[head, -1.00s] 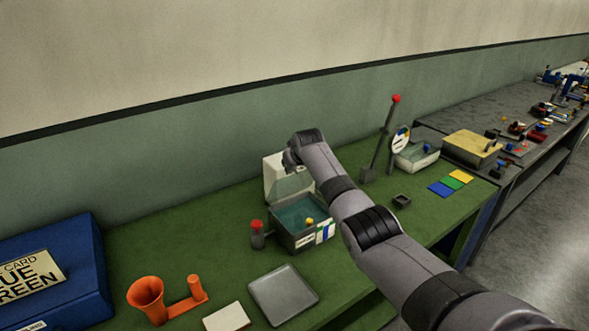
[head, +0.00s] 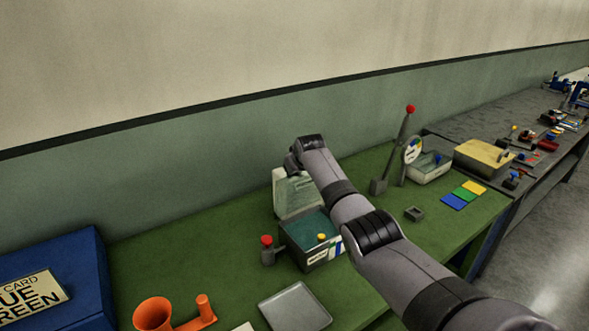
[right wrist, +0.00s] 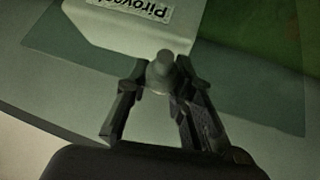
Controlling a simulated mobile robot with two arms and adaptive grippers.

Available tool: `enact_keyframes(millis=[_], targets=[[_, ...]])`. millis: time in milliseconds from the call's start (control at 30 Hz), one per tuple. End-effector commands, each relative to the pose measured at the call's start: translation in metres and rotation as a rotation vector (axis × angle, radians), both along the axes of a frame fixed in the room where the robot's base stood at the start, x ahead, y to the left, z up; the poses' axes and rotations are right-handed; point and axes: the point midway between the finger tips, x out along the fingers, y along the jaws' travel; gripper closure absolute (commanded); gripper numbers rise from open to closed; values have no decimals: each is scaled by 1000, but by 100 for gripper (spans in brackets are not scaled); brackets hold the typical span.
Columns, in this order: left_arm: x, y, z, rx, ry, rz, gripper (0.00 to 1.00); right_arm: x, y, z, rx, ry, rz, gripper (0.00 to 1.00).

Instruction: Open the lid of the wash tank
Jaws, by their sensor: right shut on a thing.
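The wash tank (head: 310,264) stands on the green bench, with blue-green liquid and a small yellow thing inside. Its see-through lid (head: 296,196) is raised at the back, close to upright against a pale panel. My right gripper (head: 291,164) is at the lid's upper edge; its fingers are hard to make out in the head view. In the right wrist view my right gripper (right wrist: 160,92) is shut on a round grey knob (right wrist: 162,68) on the lid. My left gripper is not in view.
A red-topped post (head: 267,252) stands left of the tank. A grey tray (head: 295,306) and an orange funnel holder (head: 153,314) are in front. A red-tipped lever (head: 396,150) and a clear box (head: 430,170) stand to the right.

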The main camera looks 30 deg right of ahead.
Motion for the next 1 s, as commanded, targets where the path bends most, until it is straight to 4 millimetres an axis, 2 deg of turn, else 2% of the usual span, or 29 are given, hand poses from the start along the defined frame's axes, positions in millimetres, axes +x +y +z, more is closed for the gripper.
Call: enact_keyframes(millis=[167,200,467,1000], targets=[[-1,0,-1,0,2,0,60,0,3,-3,0,1,4,100],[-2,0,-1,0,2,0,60,0,3,-3,1,2,5,76],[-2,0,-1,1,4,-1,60,-1,2,-4,0,6,3,58],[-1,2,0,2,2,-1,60,-6,2,5,0,1,1,57]])
